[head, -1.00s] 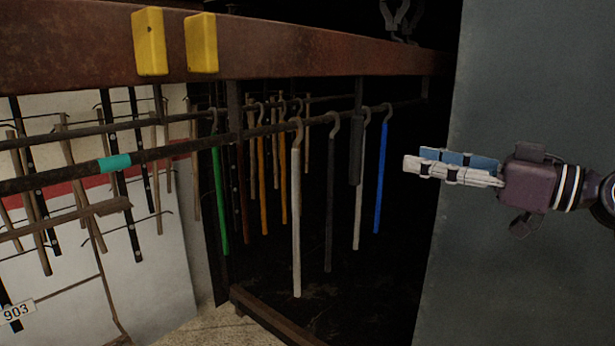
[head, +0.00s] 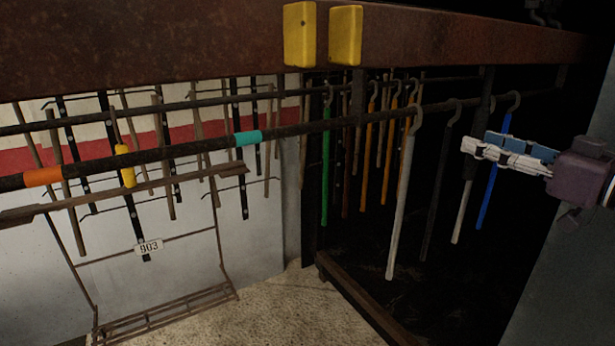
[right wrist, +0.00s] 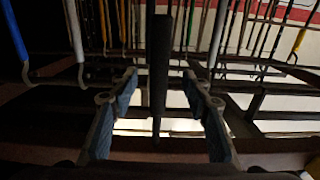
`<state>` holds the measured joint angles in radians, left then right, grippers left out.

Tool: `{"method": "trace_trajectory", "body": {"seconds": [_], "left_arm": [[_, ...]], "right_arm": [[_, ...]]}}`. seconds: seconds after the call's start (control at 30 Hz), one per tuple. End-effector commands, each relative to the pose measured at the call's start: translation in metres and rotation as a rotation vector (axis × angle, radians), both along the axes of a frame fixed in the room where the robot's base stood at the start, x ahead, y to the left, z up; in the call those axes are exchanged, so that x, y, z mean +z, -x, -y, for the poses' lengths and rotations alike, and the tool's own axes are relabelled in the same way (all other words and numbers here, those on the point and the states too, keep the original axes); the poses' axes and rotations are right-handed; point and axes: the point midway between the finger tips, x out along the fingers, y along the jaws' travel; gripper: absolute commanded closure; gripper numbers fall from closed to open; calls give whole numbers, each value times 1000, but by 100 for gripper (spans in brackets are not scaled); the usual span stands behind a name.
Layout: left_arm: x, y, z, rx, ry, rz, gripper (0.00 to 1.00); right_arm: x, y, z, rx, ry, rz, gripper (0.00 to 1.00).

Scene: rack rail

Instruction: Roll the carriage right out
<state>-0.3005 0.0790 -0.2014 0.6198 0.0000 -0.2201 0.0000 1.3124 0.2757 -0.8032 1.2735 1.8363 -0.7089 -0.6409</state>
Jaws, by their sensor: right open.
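A dark rail (head: 310,130) runs across the head view below a rusty beam, with hooked rods hanging along it. I cannot tell for certain which part is the carriage. In the right wrist view a dark upright bar (right wrist: 160,60) stands between the open fingers (right wrist: 160,75), with space showing on both sides. My left gripper is not in view.
Yellow blocks (head: 300,35) sit on the rusty beam (head: 440,35). The rail has teal (head: 248,138) and orange (head: 43,177) bands. A frame with a 903 plate (head: 149,247) hangs at left. White (head: 403,210) and green (head: 325,165) rods hang nearby. A grey panel is at right.

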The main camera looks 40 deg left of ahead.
Motion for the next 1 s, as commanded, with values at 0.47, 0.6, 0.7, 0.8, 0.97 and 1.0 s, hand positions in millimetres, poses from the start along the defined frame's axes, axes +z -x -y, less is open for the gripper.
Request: {"method": "trace_trajectory", "body": {"seconds": [0.47,0.6,0.7,0.8,0.97,1.0], "left_arm": [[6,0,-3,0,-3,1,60],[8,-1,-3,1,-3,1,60],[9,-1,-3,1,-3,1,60],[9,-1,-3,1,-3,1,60],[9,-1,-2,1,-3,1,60],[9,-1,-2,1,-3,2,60]], "right_arm": [[0,-7,-15,-2,-2,-2,56],[0,-9,-22,-2,-1,-1,56],[0,-10,-24,-3,0,-1,56],[-1,-10,-24,-3,0,0,56],[-1,-10,-24,-3,0,-1,62],[-1,-10,-24,-3,0,-1,66]]}}
